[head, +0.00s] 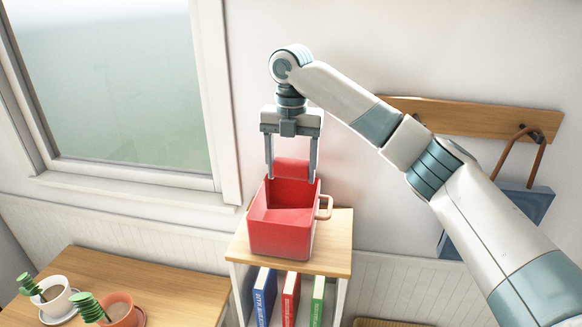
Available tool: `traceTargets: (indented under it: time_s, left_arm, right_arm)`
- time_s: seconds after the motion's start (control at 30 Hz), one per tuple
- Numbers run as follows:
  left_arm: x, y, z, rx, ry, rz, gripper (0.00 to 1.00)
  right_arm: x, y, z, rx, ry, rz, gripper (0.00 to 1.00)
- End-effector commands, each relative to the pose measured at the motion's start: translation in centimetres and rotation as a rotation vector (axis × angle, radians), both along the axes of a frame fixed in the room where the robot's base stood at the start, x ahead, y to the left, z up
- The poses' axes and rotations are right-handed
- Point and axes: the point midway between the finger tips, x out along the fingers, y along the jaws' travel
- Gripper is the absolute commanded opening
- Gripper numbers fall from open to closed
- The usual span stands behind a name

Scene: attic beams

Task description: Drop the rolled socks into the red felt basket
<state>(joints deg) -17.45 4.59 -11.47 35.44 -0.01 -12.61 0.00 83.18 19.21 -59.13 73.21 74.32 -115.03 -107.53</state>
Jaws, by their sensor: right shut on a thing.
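The red felt basket (281,238) stands on a small wooden-topped shelf, with its open top facing up and a tan handle at its right side. My right gripper (291,179) points down from above, its two fingers on either side of the red rolled socks (292,168). It is shut on them. The socks show at the far side of the basket's opening, around rim height; I cannot tell exactly how far above the rim they are. The basket's visible inside looks empty. My left gripper is not in view.
The shelf (337,240) holds several upright books (290,298) below its top. A wall rail (460,117) with a blue bag (525,203) is at right. A window is at left.

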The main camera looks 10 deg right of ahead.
Motion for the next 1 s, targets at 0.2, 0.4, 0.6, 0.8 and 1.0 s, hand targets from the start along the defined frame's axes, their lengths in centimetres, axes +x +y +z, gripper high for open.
traceTargets:
  time_s: [0.2,0.4,0.6,0.8,1.0]
  left_arm:
    - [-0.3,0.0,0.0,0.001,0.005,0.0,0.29]
    - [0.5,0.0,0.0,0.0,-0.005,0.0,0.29]
    - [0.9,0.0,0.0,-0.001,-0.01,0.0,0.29]
    - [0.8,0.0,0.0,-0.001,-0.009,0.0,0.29]
    - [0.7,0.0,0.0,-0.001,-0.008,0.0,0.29]
  right_arm:
    - [0.0,0.0,-0.3,0.0,0.0,-0.001,0.44]
    - [0.0,-0.1,-1.6,-0.001,0.001,-0.001,0.44]
    - [0.0,0.0,-3.6,-0.001,0.001,-0.001,0.44]
    - [0.0,0.0,-5.2,0.0,0.001,0.0,0.44]
    - [0.0,0.0,-6.0,0.0,0.0,0.0,0.44]
